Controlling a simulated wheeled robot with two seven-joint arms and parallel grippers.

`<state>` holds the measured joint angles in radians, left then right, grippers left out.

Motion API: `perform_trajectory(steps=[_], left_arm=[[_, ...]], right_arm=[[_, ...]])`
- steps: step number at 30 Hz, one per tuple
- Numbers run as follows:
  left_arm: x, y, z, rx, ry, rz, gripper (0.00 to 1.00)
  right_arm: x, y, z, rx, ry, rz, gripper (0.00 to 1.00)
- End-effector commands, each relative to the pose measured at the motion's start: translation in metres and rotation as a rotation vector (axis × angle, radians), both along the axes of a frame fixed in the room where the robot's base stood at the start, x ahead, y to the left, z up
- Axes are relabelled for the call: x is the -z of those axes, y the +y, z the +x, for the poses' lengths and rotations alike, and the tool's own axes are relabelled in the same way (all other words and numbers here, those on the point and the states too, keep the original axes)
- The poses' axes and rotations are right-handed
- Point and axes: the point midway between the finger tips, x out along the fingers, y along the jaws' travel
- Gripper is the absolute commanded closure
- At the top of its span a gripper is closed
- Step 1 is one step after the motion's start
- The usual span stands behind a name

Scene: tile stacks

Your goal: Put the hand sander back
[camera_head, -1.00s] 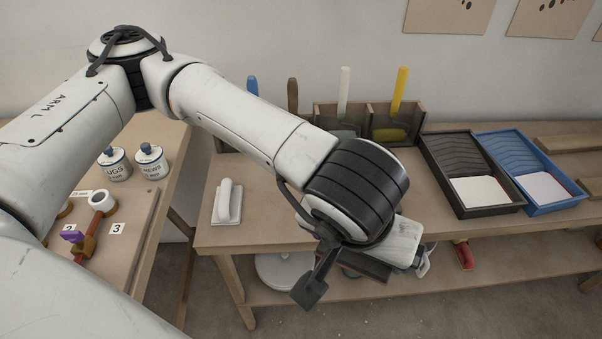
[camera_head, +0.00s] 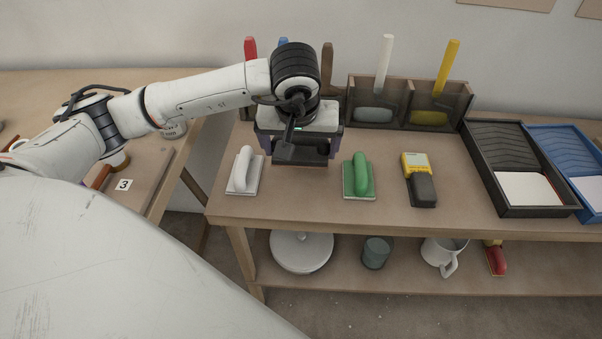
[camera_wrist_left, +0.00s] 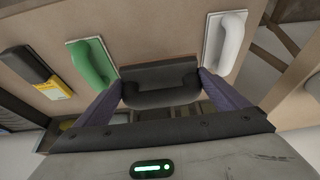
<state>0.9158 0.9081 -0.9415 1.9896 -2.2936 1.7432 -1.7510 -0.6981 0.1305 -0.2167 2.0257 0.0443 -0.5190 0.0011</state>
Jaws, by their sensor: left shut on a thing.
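My left gripper (camera_head: 296,143) is over the workbench, between a white hand sander (camera_head: 244,172) on its left and a green hand sander (camera_head: 359,176) on its right. It is shut on a dark grey hand sander (camera_wrist_left: 160,82), which shows between the purple fingers in the left wrist view. In the head view my wrist parts mostly hide the held sander. I cannot tell whether it touches the bench top. The green sander (camera_wrist_left: 93,62) and the white sander (camera_wrist_left: 226,45) also show in the left wrist view. My right gripper is not in view.
A yellow and black device (camera_head: 419,180) lies right of the green sander. Black (camera_head: 506,203) and blue trays stand further right. A wooden rack (camera_head: 408,120) with coloured-handled tools stands at the back. A lower shelf holds a round lid (camera_head: 301,252) and a mug (camera_head: 441,256).

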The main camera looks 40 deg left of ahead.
Motion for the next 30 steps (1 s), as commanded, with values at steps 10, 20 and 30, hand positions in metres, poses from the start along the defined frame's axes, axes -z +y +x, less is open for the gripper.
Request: perform_trajectory(steps=[10, 20, 30], left_arm=[[0.04, -0.001, 0.0, 0.001, 0.001, -0.002, 0.36], [0.067, -0.001, 0.0, 0.002, -0.002, -0.002, 0.36], [0.07, -0.001, 0.0, 0.002, -0.001, -0.001, 0.0]], right_arm=[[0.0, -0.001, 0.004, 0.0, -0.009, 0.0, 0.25], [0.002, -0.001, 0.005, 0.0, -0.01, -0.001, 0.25], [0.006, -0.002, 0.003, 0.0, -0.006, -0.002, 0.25]])
